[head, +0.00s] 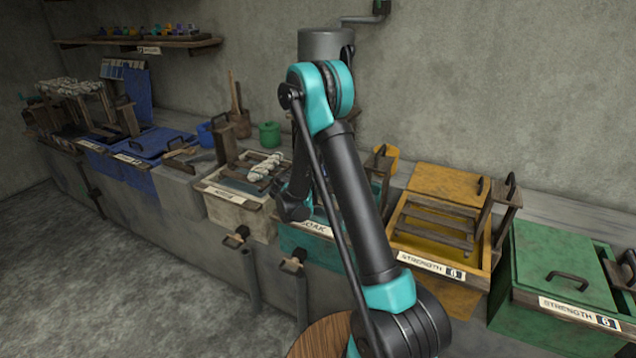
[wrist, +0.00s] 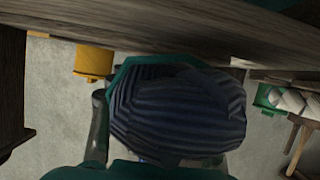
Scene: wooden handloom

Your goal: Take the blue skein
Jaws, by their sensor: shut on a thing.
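A dark blue, ribbed skein (wrist: 180,118) fills the middle of the wrist view. My gripper (wrist: 150,95) is shut on it; a grey finger shows along the skein's left side, and the other finger is mostly hidden. In the head view my arm reaches down over the teal vat (head: 290,236), whose label is partly covered. My arm hides the blue skein there.
White skeins (head: 266,168) lie over the pale vat (head: 240,218) on the left. The yellow vat (head: 440,240) and lidded green vat (head: 565,262) stand on the right. Dark wooden beams (wrist: 200,25) cross close above the skein in the wrist view.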

